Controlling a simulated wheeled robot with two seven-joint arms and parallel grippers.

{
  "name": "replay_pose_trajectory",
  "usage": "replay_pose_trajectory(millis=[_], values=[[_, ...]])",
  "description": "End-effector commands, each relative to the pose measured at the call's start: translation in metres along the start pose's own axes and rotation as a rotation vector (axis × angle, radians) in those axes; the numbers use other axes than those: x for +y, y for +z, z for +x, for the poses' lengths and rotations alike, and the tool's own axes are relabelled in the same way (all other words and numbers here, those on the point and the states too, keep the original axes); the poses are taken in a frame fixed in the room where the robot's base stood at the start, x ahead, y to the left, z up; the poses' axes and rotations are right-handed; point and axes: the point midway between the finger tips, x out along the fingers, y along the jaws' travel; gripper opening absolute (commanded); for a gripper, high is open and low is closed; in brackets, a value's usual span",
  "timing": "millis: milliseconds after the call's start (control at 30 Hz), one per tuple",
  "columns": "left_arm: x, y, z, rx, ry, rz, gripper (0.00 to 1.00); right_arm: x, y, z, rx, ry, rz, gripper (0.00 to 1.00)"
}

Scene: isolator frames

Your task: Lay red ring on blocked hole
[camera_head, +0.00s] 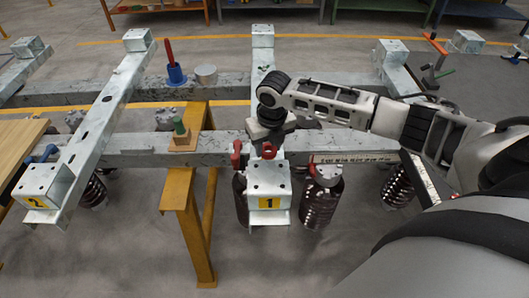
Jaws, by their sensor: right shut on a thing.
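My right gripper (266,136) is above the frame's near rail, just behind the plate marked 1 (268,186). It is shut on a small red piece (269,151), which looks like the red ring, though the fingers hide much of it. The plate marked 1 has several small dark holes in its top. The plate marked 2 (40,181) stands at the left, also with holes. I cannot tell which hole is blocked. My left gripper is not in view.
Dark isolators (321,200) with red parts hang by the near rail (350,145). A yellow trestle (188,195) supports the frame. A blue-based red tool (175,73), a grey cylinder (206,74) and a green peg on a wooden block (182,142) stand on the rails.

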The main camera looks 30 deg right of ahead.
Motion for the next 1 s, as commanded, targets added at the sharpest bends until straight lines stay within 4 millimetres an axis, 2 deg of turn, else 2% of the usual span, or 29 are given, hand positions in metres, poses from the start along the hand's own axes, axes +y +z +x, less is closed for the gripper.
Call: replay_pose_trajectory(millis=[33, 200, 367, 667, 700, 767, 1000], values=[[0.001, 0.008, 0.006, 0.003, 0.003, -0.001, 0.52, 0.000, 0.000, 0.013, 0.001, 0.000, 0.001, 0.10], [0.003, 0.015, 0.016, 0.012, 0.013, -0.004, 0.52, 0.003, -0.002, 0.035, -0.001, 0.001, -0.005, 0.10], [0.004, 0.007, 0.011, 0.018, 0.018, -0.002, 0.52, 0.003, -0.002, 0.033, -0.001, 0.000, -0.006, 0.10], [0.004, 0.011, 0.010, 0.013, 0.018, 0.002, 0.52, 0.003, -0.002, 0.037, 0.000, 0.000, -0.005, 0.10], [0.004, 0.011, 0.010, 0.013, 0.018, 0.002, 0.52, 0.003, -0.002, 0.037, 0.000, 0.000, -0.005, 0.48], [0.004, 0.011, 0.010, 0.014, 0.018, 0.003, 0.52, 0.003, -0.002, 0.037, 0.000, 0.000, -0.005, 0.62], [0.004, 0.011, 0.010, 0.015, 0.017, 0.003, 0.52, 0.003, -0.002, 0.037, 0.000, 0.000, -0.006, 0.62]])
